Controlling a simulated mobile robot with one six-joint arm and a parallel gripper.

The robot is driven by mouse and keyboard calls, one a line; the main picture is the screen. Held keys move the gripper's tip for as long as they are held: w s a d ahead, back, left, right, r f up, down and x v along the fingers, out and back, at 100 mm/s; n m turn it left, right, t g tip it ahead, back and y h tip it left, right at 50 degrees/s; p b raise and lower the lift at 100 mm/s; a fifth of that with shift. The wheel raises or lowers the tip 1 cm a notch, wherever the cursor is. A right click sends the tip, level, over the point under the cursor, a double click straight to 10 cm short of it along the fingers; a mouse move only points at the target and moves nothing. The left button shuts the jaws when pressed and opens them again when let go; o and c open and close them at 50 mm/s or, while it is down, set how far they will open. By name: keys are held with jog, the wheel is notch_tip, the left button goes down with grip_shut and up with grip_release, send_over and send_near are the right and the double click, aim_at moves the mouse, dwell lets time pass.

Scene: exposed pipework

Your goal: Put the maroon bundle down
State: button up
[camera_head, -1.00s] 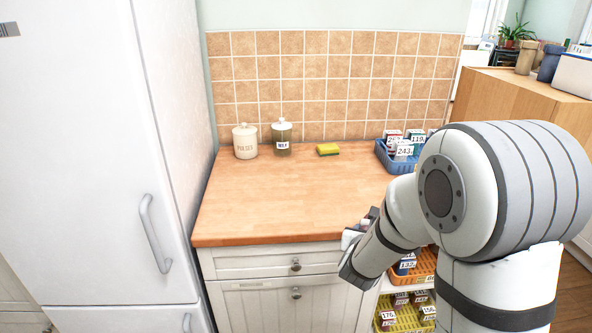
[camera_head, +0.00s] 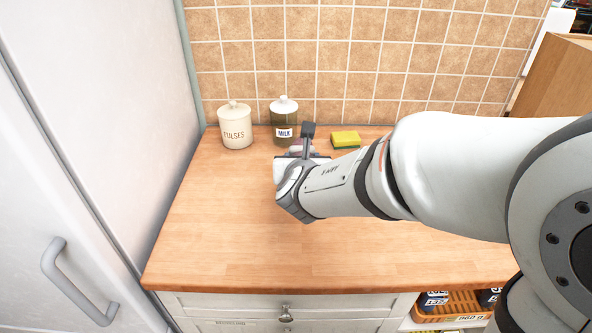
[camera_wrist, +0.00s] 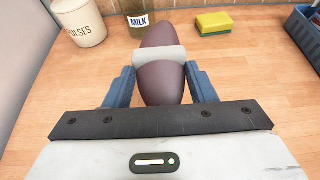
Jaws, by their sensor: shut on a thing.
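The maroon bundle (camera_wrist: 161,82) is held between the two blue fingers of my gripper (camera_wrist: 161,86) in the wrist view. It is a long rounded shape with a pale band around its middle. In the head view my gripper (camera_head: 300,160) is over the wooden counter (camera_head: 230,220), in front of the milk jar, and my arm comes in from the right. There the bundle is mostly hidden by my wrist. I cannot tell whether the bundle touches the counter.
A pulses jar (camera_head: 236,127) and a milk jar (camera_head: 284,122) stand at the back by the tiled wall. A yellow-green sponge (camera_head: 345,139) lies to their right. A blue basket (camera_wrist: 306,34) is at the right in the wrist view. The counter's left front is clear.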

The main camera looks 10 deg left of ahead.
jog(key=f, duration=0.2)
jog(key=f+b, duration=0.1)
jog(key=f, duration=0.2)
jog(key=shift+w+f, duration=0.25)
jog(key=shift+f, duration=0.15)
jog(key=shift+f+b, duration=0.45)
jog(key=shift+f, duration=1.5)
jog(key=shift+f+b, duration=0.2)
jog(key=shift+b, duration=0.1)
jog(key=o, duration=1.1)
jog(key=shift+c, duration=0.2)
jog(key=shift+r, duration=0.1)
